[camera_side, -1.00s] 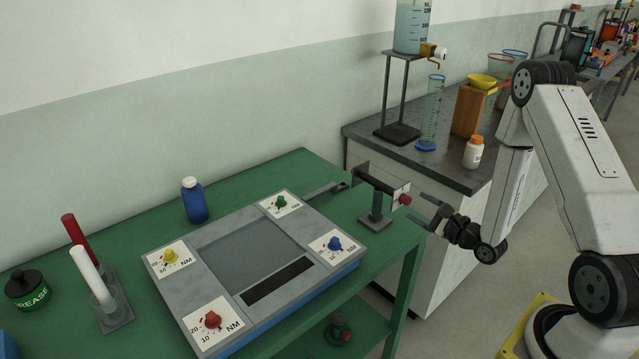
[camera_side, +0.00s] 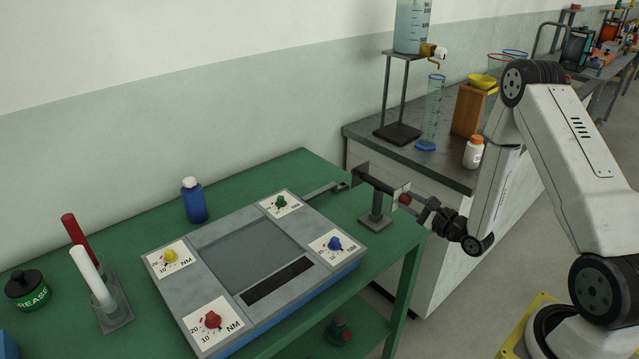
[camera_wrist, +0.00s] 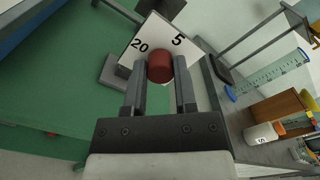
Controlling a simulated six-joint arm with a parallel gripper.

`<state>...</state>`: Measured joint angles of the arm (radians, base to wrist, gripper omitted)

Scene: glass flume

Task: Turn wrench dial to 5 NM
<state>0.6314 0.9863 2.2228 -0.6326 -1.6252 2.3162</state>
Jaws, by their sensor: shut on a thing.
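The wrench dial is a red knob (camera_wrist: 160,66) in front of a white scale plate (camera_wrist: 143,45) marked 20 and 5 in the wrist view. The knob also shows in the side view (camera_side: 404,198), at the end of a grey wrench (camera_side: 376,184) held on a stand at the right edge of the green bench. My gripper (camera_wrist: 158,80) is shut on the red knob, one finger on each side of it. In the side view my gripper (camera_side: 418,204) reaches the knob from the right. The knob's pointer mark cannot be made out.
A grey panel (camera_side: 225,327) with red, yellow, green and blue dials lies on the green bench (camera_side: 285,172). A blue bottle (camera_side: 193,203) stands behind it. A dark bench (camera_side: 355,133) with a measuring cylinder (camera_side: 433,112) and a white bottle (camera_side: 473,153) stands behind the wrench.

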